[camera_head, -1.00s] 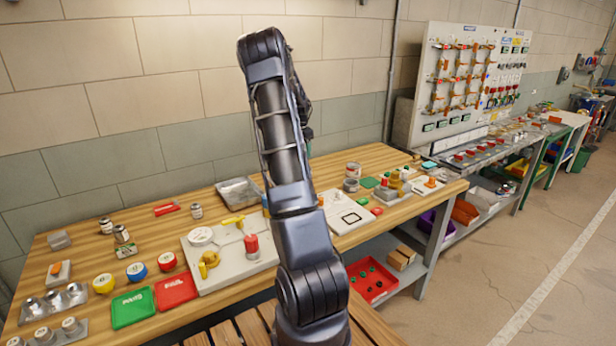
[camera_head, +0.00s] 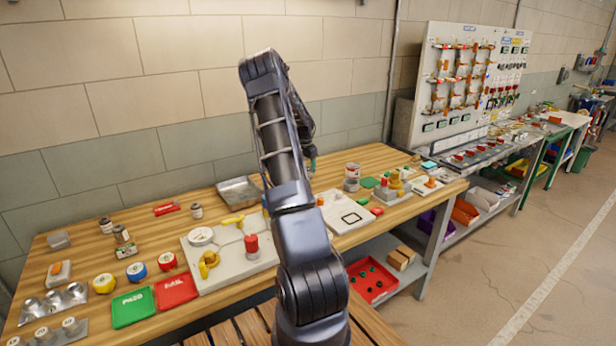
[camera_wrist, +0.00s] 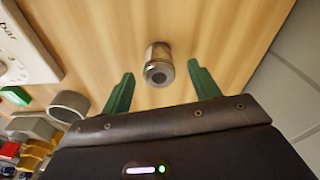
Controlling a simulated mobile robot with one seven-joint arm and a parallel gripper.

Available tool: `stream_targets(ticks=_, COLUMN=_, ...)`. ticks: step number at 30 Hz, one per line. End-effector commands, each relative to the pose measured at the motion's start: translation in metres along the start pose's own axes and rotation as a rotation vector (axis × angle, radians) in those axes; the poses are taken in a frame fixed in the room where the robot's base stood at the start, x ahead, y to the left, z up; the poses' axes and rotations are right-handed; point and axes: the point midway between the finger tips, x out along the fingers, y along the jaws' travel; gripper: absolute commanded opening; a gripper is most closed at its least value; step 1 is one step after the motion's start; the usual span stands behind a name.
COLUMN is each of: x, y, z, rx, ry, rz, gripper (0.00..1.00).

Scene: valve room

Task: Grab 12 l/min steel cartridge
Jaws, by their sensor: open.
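In the wrist view a small steel cylinder (camera_wrist: 158,64) stands on the wooden bench, its round end with a dark centre facing the camera. No flow marking is readable on it. My gripper (camera_wrist: 160,76) is open, with its green fingers on either side of the cylinder's near end in the picture. I see no contact. In the head view my arm hides this cylinder and most of my gripper. Other small steel cylinders stand on the left of the bench (camera_head: 196,211), (camera_head: 106,226); their labels are too small to read.
A white block marked "bar" (camera_wrist: 25,48) lies at the wrist view's upper left, with an open grey cup (camera_wrist: 70,106) below it. The wall (camera_wrist: 290,85) is close on the right. In the head view, a metal tray (camera_head: 238,190) and gauge board (camera_head: 200,266) are on the bench.

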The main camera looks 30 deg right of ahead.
Motion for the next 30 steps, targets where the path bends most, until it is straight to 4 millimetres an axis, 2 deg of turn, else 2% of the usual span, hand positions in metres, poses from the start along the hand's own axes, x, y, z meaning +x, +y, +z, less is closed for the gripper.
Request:
stream_targets(ticks=6, x=0.031, y=0.002, z=-0.001, rx=0.002, ry=-0.002, rz=0.002, gripper=0.61)
stream_targets(ticks=9, x=0.040, y=0.002, z=-0.001, rx=0.001, ry=-0.001, rz=0.001, gripper=0.61)
stream_targets(ticks=16, x=0.041, y=0.002, z=-0.001, rx=0.001, ry=-0.001, rz=0.000, gripper=0.61)
stream_targets(ticks=17, x=0.041, y=0.002, z=-0.001, rx=0.001, ry=-0.001, rz=0.000, gripper=0.58)
stream_targets(ticks=25, x=0.041, y=0.002, z=-0.001, rx=0.001, ry=-0.001, rz=-0.001, gripper=0.05)
stream_targets(ticks=30, x=0.041, y=0.001, z=-0.002, rx=0.001, ry=0.000, rz=-0.001, gripper=0.05)
